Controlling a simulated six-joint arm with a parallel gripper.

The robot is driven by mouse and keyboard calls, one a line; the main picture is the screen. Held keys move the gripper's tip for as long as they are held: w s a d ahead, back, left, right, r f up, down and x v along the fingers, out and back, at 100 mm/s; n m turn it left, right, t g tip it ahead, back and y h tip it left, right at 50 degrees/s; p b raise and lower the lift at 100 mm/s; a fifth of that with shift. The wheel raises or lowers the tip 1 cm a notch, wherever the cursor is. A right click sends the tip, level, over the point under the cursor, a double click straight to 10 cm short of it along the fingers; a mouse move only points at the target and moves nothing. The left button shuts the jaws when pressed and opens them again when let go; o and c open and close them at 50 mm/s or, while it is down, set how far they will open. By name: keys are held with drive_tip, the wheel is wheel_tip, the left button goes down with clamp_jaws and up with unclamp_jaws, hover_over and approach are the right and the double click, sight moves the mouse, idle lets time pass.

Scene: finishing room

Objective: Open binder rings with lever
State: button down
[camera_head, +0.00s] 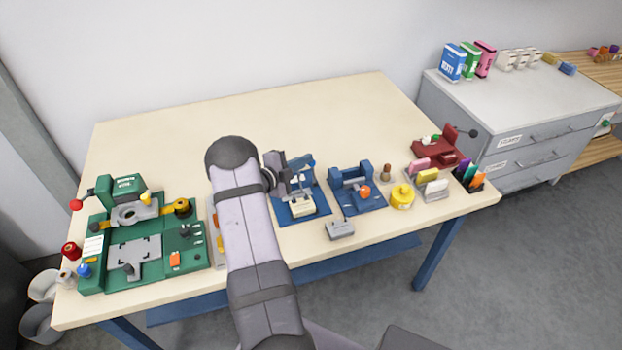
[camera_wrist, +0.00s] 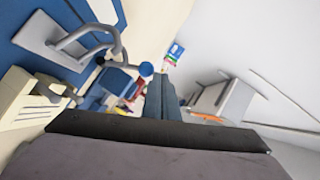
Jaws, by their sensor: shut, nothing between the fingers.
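The ring fixture stands on a blue base (camera_head: 317,205) right of my arm in the head view, partly hidden by my wrist. In the wrist view its grey curved rings (camera_wrist: 108,35) rise from a pale plate (camera_wrist: 50,42); whether they meet at the tips is unclear. A blue ball-tipped part (camera_wrist: 146,68), seemingly the lever end, shows beside the rings, and in the head view (camera_head: 311,163). A cream block (camera_wrist: 25,110) with a dark grey piece lies at the left. My gripper (camera_wrist: 163,98) is shut and empty, its fingers close right of the blue ball, apparently apart from it.
A blue press-like device (camera_head: 352,185) stands just right of the fixture, with a small grey box (camera_head: 340,230) in front. A yellow pot (camera_head: 402,196) and card holders are farther right. A green machine (camera_head: 130,250) fills the left. The table's back (camera_head: 240,110) is clear.

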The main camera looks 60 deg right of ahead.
drive_tip(key=shift+r, duration=0.1)
idle(0.3)
drive_tip(key=w+a+r, duration=0.3)
drive_tip(key=a+r, duration=0.5)
drive_tip(key=a, duration=0.1)
drive_tip(key=shift+a, duration=0.35)
drive_tip(key=shift+r, duration=0.1)
